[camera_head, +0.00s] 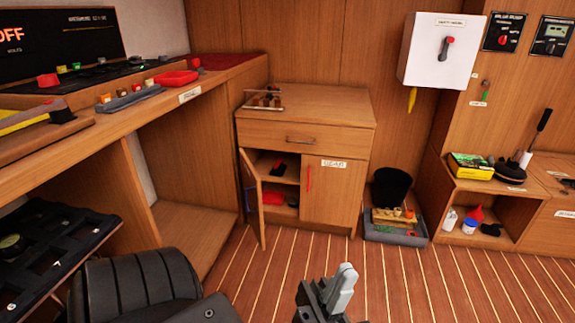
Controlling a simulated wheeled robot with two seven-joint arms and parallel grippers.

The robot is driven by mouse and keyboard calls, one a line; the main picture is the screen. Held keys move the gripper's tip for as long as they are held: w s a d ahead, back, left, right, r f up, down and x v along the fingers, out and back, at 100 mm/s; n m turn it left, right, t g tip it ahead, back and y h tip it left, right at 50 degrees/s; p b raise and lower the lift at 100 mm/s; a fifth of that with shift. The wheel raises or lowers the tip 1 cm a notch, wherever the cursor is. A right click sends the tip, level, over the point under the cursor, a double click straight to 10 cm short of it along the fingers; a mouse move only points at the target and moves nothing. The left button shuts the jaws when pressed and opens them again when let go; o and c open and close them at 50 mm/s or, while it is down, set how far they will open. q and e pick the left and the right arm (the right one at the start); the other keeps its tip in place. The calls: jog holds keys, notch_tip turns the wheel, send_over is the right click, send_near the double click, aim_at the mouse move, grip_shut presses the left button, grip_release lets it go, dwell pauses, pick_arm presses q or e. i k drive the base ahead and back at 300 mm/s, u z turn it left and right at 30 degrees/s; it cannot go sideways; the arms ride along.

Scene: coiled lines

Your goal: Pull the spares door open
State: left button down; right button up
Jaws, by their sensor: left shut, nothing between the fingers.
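A wooden cabinet (305,130) stands against the back wall, with a shut drawer (303,139) on top and two doors below. Its left door (250,195) stands swung open toward me, seen nearly edge-on, and any label on it is hidden. Its right door (332,200) is shut, with a red upright handle and a white label that seems to read "GEAR". My left gripper (345,276) is at the bottom of the view, shut and empty, over the floor in front of the cabinet and apart from it. My right gripper is not in view.
Shelves behind the open door hold a red item (271,196) and dark items. A counter (150,100) with controls runs along the left. A black bucket (390,187) and grey tray (395,232) stand right of the cabinet. Striped floor (300,255) before the doors is clear.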

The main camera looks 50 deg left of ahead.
aim_at(250, 181)
jog(key=z, duration=0.05)
jog(key=i, duration=0.7)
jog(key=u, duration=0.75)
jog(key=i, duration=0.5)
jog(key=u, duration=0.55)
